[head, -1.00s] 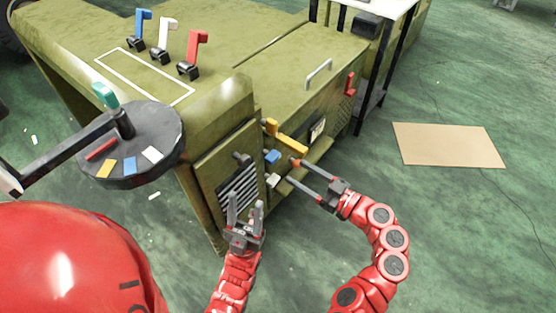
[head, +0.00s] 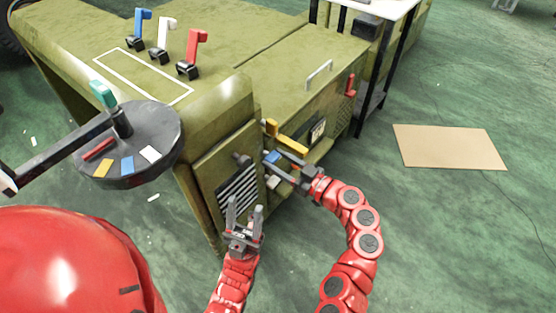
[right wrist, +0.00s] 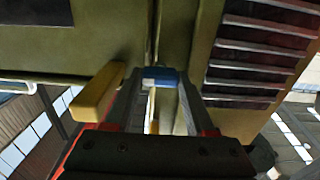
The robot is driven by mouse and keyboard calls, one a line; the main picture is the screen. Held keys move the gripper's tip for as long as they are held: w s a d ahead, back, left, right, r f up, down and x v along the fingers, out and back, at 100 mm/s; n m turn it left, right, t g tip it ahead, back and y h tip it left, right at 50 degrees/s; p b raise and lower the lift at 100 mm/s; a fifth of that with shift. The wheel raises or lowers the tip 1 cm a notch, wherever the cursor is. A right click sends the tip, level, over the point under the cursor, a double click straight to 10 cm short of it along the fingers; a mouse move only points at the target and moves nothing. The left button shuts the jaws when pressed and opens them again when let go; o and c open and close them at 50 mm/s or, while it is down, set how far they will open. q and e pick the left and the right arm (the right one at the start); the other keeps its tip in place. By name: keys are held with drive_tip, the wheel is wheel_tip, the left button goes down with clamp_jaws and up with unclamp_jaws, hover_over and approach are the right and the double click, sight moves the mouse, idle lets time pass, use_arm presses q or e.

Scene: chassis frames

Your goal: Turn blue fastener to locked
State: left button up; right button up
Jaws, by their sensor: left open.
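The blue fastener (head: 273,157) is on the side of the green chassis (head: 218,165), below a yellow handle (head: 292,137). My right gripper (head: 272,161) is at the blue fastener, its fingers apart. In the right wrist view the blue fastener (right wrist: 160,77) shows between the two fingertips; contact cannot be made out. A pale part (right wrist: 152,110) shows below it there. My left gripper (head: 244,208) is open and empty, pointing up in front of the slatted vent (head: 237,190). The right fingers partly cover the fasteners in the head view.
Blue, white and red levers (head: 194,52) stand on the chassis top. A round dark plate (head: 128,150) with coloured marks and a teal handle (head: 103,93) is at left. A black-legged table (head: 376,85) stands behind. A tan board (head: 449,146) lies on open floor at right.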

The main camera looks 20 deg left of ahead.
clamp_jaws()
drive_tip(key=shift+m, duration=0.3)
drive_tip(key=m, duration=0.3)
drive_tip(key=m+p, duration=0.1)
drive_tip(key=m, duration=0.3)
drive_tip(key=shift+r, duration=0.1)
drive_tip(key=m+p, duration=0.1)
drive_tip(key=m, duration=0.3)
drive_tip(key=shift+m+p, duration=0.3)
drive_tip(key=shift+p, duration=0.1)
drive_tip(key=m+p, duration=0.1)
drive_tip(key=m, duration=0.2)
drive_tip(key=shift+w+p, duration=0.1)
drive_tip(key=shift+p, duration=0.25)
drive_tip(key=shift+m+p, duration=0.55)
drive_tip(key=shift+m, duration=0.75)
